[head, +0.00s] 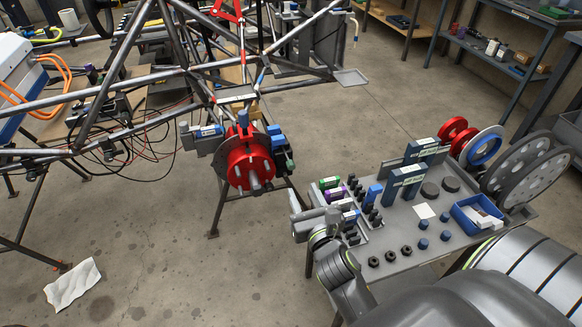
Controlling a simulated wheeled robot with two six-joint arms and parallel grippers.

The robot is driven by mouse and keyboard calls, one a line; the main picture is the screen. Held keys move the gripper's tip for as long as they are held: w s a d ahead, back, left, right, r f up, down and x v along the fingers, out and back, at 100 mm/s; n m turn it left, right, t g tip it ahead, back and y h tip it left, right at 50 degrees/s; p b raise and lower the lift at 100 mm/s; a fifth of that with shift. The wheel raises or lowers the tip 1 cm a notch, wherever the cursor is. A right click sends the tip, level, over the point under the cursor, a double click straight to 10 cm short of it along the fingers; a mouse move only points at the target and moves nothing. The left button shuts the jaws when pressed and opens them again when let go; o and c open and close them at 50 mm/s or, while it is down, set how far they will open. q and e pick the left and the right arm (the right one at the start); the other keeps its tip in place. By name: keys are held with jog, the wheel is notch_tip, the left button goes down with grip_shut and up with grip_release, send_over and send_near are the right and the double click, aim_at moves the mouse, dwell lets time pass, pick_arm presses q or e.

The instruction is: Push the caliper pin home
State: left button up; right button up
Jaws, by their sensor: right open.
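A red wheel hub (250,160) with a dark disc behind it is mounted on the end of the tube chassis (150,80). A grey block with a blue-marked part (208,131) sits at the disc's left, and a dark part with blue and green pieces (282,150) at its right. I cannot tell which is the caliper, and the pin is too small to make out. My right gripper (306,212) is open at the left edge of the parts table, apart from the hub, to its lower right.
The grey parts table (402,240) holds several small boxed parts, dark nuts, blue caps, a blue bin (478,214) and discs (520,165). A white cloth (73,284) lies on the floor. A shelf stands at the back right. Floor between hub and table is clear.

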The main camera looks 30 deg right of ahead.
aim_at(292, 168)
jog(key=b+x, duration=0.1)
jog(key=x, duration=0.9)
jog(key=shift+w+d+b, duration=0.15)
jog(key=shift+w+b, duration=0.2)
jog(key=shift+c, duration=0.4)
grip_shut()
